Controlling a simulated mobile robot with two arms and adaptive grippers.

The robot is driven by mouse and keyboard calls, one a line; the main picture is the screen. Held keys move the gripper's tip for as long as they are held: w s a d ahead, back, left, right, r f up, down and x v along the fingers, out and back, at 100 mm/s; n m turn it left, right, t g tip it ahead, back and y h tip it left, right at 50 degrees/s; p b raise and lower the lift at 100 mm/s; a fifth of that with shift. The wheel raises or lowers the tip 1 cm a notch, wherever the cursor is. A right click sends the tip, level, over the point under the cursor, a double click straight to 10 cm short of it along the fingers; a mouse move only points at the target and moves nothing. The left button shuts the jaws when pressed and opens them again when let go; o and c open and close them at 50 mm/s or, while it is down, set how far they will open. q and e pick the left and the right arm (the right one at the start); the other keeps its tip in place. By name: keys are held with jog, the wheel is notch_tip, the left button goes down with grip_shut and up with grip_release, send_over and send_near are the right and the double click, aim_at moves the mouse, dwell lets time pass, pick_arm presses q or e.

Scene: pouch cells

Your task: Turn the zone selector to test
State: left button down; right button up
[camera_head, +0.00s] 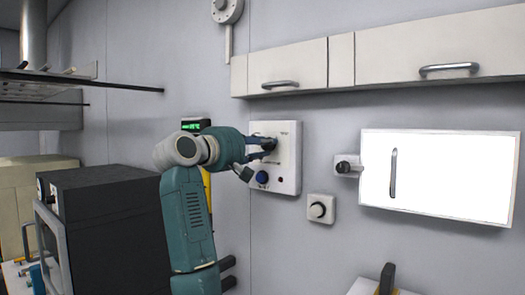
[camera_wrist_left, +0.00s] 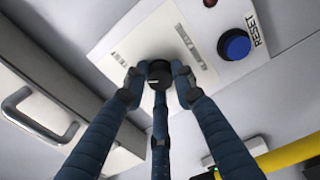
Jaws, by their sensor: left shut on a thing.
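The zone selector is a black round knob (camera_wrist_left: 159,73) on a pale label plate of a white wall panel (camera_head: 290,180). In the left wrist view my left gripper (camera_wrist_left: 158,82) has its fingers closed around this knob. In the head view the left gripper (camera_head: 268,147) reaches the panel from the left and hides most of the knob. A blue button (camera_wrist_left: 234,44) marked RESET sits on the same panel, apart from the fingers. My right gripper is not in view.
A bright white panel with a handle (camera_head: 393,173) is further right. Wall cabinets (camera_head: 290,68) hang above. A dark boxy machine (camera_head: 105,220) stands at the left.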

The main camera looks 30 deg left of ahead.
pick_arm(q)
jog(key=shift+d+f+m, duration=0.1)
jog(key=shift+f+m, duration=0.15)
jog(key=shift+m, duration=0.85)
jog(key=shift+b, duration=0.3)
jog(key=shift+w, duration=0.1)
jog(key=c, duration=1.4)
grip_release()
jog(key=shift+r, duration=0.15)
jog(key=s, duration=1.2)
jog(key=shift+a, duration=0.4)
